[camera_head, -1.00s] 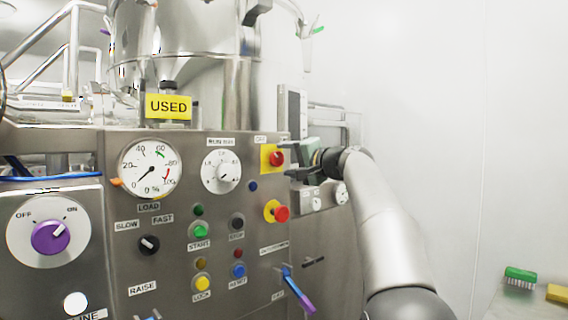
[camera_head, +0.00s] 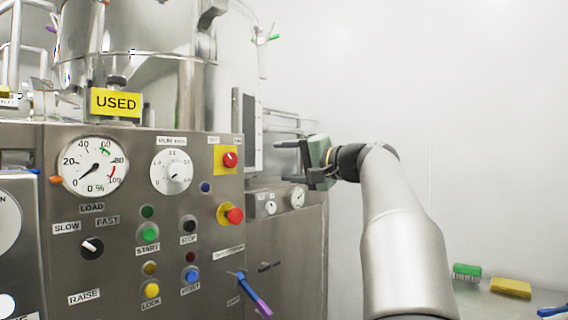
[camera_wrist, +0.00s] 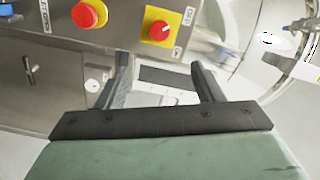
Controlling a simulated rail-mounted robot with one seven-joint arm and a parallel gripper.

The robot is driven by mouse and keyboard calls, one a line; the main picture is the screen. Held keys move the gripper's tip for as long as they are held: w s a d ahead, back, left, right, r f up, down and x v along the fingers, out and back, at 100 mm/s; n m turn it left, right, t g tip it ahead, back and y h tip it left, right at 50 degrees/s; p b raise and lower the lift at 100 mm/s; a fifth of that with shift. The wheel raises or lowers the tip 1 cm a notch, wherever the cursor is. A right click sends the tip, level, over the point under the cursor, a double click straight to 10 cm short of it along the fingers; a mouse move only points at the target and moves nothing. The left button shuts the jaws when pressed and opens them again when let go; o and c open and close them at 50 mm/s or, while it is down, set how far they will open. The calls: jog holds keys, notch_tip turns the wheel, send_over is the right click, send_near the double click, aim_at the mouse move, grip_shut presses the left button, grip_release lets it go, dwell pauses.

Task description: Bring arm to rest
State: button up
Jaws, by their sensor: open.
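My gripper (camera_head: 288,161) is in the head view, right of the steel control panel (camera_head: 120,215), with its fingers pointing left toward it. In the wrist view my gripper (camera_wrist: 160,78) has its two dark fingers spread with nothing between them. The red knob on a yellow plate (camera_head: 230,159) lies left of my fingertips, apart from them. It also shows beyond the fingers in the wrist view (camera_wrist: 159,31). A red button on a yellow base (camera_head: 235,215) sits lower on the panel.
The panel carries a dial gauge (camera_head: 95,165), a white dial (camera_head: 172,172) and a blue-purple lever (camera_head: 254,294) sticking out. A yellow USED sign (camera_head: 116,103) stands above. Green (camera_head: 467,271) and yellow (camera_head: 510,287) brushes lie on a bench at lower right. The wall side is clear.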

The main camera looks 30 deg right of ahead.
dwell(0.3)
jog(key=w+a+f+g+p, duration=0.3)
jog(key=a+f+g+p, duration=0.15)
jog(key=a+f, duration=0.35)
jog(key=s+a+f+n+g+p, duration=0.4)
jog(key=s+a+f+g+p, duration=0.25)
jog(key=a+f, duration=0.6)
jog(key=s+a+f+n+g+h+p, duration=0.2)
jog(key=s+f, duration=0.5)
jog(key=s, duration=0.4)
jog(key=s+a+f+n+g+h+p, duration=0.3)
jog(key=s+f, duration=0.4)
jog(key=s, duration=0.5)
jog(key=shift+a+f+n+g+p, duration=0.2)
jog(key=shift+a+n+g+p, duration=0.2)
jog(key=shift+a+n+p, duration=0.5)
jog(key=shift+d, duration=0.2)
